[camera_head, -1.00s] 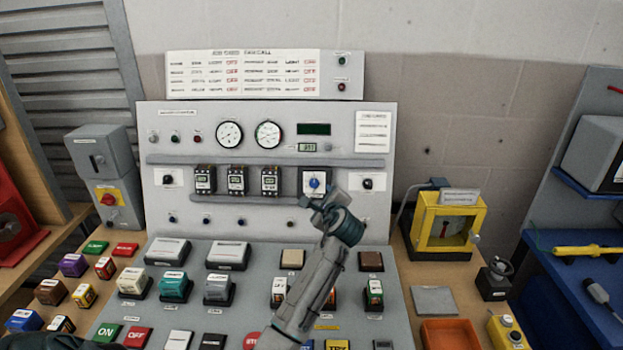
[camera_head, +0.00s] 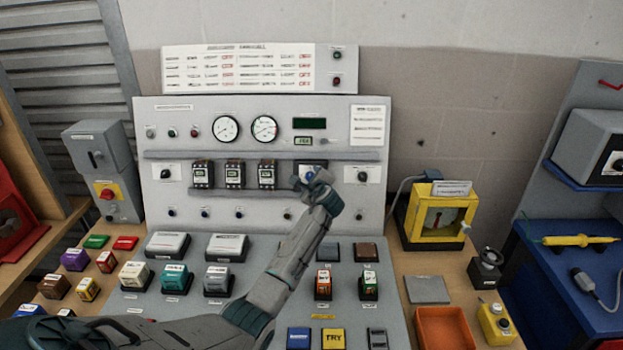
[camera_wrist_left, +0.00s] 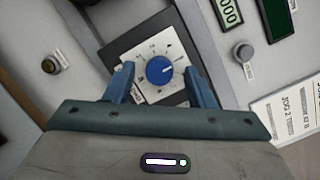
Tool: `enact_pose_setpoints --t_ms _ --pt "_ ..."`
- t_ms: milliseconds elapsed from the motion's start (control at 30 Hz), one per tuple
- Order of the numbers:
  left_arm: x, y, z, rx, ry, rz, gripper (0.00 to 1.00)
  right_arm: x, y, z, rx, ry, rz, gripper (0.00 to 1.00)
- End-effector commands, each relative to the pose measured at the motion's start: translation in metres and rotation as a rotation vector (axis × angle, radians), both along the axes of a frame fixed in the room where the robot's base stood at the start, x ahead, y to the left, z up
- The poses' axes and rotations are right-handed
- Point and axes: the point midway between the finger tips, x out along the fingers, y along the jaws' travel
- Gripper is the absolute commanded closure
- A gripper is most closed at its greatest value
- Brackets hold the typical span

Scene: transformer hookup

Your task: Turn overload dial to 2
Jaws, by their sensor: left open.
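The overload dial (camera_wrist_left: 160,70) is a round blue knob with a white pointer on a white square scale plate (camera_wrist_left: 140,52) set in a dark frame. In the left wrist view the scale figures are too small to read surely. My left gripper (camera_wrist_left: 160,82) is open, with one blue finger on each side of the dial and gaps between fingers and knob. In the head view my left gripper (camera_head: 318,182) is in front of the dial and hides most of it. My right gripper is not in view.
Three breakers (camera_head: 235,174) stand in a row left of the dial. A black knob (camera_head: 362,175) is to the right. A narrow ledge (camera_head: 265,155) runs above. The lower desk holds several blocky buttons. A yellow box (camera_head: 438,217) stands at the right.

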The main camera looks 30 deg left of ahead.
Motion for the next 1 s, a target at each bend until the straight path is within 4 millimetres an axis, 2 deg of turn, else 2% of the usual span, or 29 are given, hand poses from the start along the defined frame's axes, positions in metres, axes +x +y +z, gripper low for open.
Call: enact_pose_setpoints --t_ms 233,400,467,767,1000 --pt "0.000 0.000 0.000 0.001 0.000 0.001 0.52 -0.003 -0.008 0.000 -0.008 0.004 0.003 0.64" --pt "0.000 0.000 0.000 0.001 0.000 0.001 0.86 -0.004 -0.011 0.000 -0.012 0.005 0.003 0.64" --pt "0.000 0.000 0.000 0.001 0.000 0.001 0.95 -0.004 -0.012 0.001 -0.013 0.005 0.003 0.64" --pt "0.000 0.000 0.000 -0.025 -0.016 0.012 0.95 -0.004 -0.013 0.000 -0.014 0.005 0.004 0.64" --pt "0.000 0.000 0.000 -0.130 -0.080 0.056 0.95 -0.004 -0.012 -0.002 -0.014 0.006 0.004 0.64"
